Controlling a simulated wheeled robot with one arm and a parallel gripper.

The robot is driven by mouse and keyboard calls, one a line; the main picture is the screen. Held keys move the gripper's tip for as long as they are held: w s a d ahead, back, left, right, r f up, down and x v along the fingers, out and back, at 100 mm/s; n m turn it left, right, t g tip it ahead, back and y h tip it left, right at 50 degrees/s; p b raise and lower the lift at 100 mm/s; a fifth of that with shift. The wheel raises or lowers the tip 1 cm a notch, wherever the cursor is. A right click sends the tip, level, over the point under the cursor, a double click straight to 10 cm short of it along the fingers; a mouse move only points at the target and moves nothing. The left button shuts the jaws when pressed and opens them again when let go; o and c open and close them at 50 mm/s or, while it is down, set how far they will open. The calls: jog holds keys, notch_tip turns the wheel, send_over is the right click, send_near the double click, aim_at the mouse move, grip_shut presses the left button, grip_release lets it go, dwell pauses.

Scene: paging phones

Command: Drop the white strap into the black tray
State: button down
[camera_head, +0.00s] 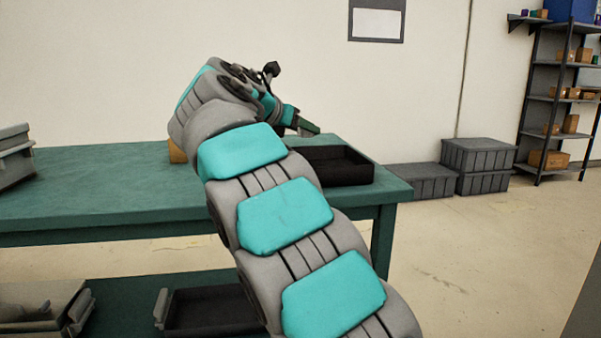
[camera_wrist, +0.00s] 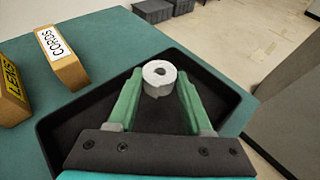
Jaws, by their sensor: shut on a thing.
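The white strap (camera_wrist: 152,84) is a rolled coil with a dark hole in its middle. In the wrist view it sits between the tips of my green fingers, and my gripper (camera_wrist: 158,86) is shut on it. The black tray (camera_wrist: 222,85) lies behind and around the fingers, with the strap showing against its far corner. In the head view, the black tray (camera_head: 350,172) stands on the right end of the green table. My gripper (camera_head: 308,127) is above the tray's back left part there, and the strap cannot be made out.
Left of the tray are a wooden block with a white CORDS label (camera_wrist: 62,58) and another block with a yellow label (camera_wrist: 10,85). The green table (camera_head: 100,190) has bare room left of my arm. A grey bin (camera_head: 14,158) stands at its left end.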

jog(key=shift+c, duration=1.2)
grip_release()
jog(key=shift+r, duration=0.1)
jog(key=p+v, duration=0.1)
jog(key=v, duration=0.6)
jog(key=shift+s+p, duration=0.3)
jog(key=shift+s, duration=0.05)
jog(key=shift+a, duration=0.15)
